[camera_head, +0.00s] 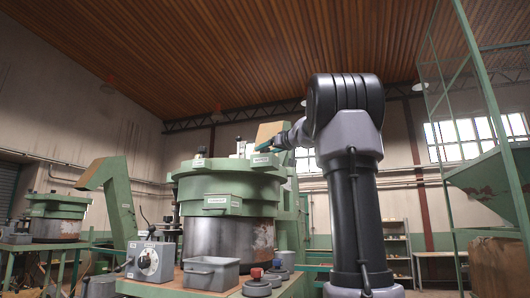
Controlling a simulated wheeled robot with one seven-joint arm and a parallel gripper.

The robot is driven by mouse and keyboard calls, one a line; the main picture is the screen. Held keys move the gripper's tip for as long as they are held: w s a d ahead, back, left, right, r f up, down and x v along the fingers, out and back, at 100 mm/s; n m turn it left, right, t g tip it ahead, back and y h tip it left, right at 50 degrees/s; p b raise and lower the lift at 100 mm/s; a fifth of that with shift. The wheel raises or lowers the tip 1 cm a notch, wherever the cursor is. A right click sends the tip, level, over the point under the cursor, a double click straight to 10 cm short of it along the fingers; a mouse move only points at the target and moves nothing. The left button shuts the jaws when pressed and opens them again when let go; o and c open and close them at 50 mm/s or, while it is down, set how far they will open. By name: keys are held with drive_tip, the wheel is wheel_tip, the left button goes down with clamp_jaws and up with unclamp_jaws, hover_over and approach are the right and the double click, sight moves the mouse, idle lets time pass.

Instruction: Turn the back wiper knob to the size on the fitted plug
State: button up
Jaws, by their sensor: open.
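A green round hopper bowl (228,185) with a bare steel drum (215,238) below it stands at centre. Small fittings stand on its rim, one at the left (201,152) and one at the back (241,146); I cannot tell which is the back wiper knob or read any size mark. My gripper (266,148) is small and partly hidden at the end of my arm, over the right part of the rim. It is open; I cannot tell whether it touches anything. The fitted plug cannot be made out.
A grey control box (150,262) with a dial and a grey bin (210,273) stand in front of the drum. Another green hopper (55,215) stands at left, a green chute (490,170) at right.

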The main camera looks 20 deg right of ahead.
drive_tip(key=shift+w+a, duration=0.2)
drive_tip(key=shift+w, duration=0.7)
clamp_jaws()
idle(0.9)
